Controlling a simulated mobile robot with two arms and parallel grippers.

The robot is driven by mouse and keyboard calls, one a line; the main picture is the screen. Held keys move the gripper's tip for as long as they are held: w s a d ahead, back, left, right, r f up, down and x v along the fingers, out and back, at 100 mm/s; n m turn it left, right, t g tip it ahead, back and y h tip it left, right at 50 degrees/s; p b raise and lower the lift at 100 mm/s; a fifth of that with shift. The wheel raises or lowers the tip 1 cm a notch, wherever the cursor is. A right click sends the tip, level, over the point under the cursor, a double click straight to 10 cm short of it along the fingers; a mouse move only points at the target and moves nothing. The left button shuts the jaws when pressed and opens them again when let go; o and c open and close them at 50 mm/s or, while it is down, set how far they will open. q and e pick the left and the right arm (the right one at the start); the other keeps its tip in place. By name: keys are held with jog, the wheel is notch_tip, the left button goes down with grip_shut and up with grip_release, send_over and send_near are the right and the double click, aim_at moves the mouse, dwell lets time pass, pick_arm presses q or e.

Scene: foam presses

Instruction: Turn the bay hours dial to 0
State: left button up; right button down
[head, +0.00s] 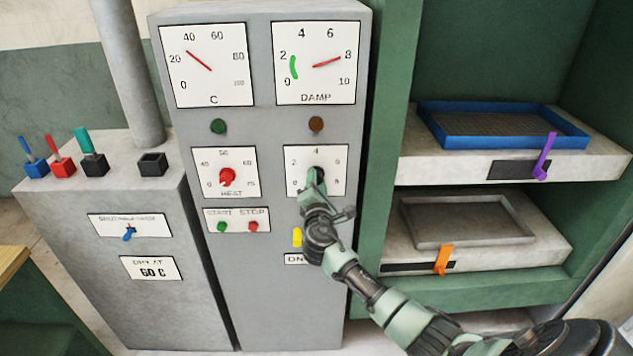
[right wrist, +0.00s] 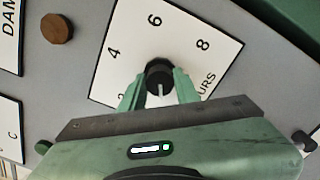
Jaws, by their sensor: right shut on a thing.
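The bay hours dial is a black knob (right wrist: 159,72) on a white plate (right wrist: 118,75) marked with numbers and a partly covered word ending in "URS". In the head view the plate (head: 335,160) is on the grey cabinet, right of the HEAT dial. My right gripper (head: 317,180) reaches it from below and is shut on the knob. In the right wrist view its green fingers (right wrist: 159,80) hold the knob from both sides. A white line on the knob points down towards my gripper's palm. The 0 mark is hidden in that view. My left gripper is not in view.
The red HEAT knob (head: 227,177) and the green and red START/STOP buttons (head: 238,226) are close on the left. Shelves with a blue tray (head: 570,142) and a grey tray (head: 480,241) stand right.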

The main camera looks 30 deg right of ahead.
jog(key=shift+f, duration=0.1)
jog(key=c, duration=1)
grip_release()
jog(key=shift+c, duration=0.2)
jog(key=b+v, duration=0.1)
jog(key=v, duration=0.7)
jog(key=shift+w, duration=0.1)
